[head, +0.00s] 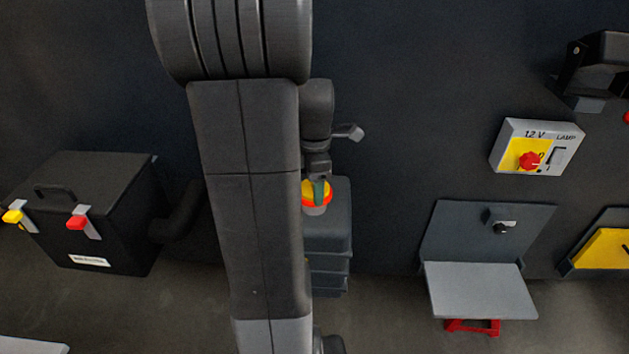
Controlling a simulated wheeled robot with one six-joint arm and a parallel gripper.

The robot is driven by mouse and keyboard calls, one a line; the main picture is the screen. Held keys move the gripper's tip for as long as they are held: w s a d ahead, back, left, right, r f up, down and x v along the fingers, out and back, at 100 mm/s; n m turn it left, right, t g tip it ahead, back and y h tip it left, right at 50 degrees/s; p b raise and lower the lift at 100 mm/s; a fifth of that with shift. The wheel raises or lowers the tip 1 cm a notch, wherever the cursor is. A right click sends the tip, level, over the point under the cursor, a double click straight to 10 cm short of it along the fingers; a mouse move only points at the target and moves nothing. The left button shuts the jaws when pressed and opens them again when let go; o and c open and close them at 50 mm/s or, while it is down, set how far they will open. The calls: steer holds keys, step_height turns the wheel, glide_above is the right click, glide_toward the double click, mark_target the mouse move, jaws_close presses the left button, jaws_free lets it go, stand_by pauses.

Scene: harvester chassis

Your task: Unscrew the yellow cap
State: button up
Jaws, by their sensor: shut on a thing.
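The yellow cap (326,188) shows as a yellow top with an orange-red rim, just right of my arm near the middle of the head view. The gripper is shut on the cap. My arm hides the left side of the box, and whether the cap has turned or lifted cannot be told.
A black box with yellow and red latches (93,180) stands at the left. At the right are a 12 V lamp switch box (538,147), an open grey flap (478,290) and a yellow panel (605,250). The dark wall (420,90) between them is clear.

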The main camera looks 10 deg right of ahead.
steer(key=shift+r+p, duration=1.95)
steer(key=shift+r, duration=0.3)
steer(key=shift+s, duration=0.1)
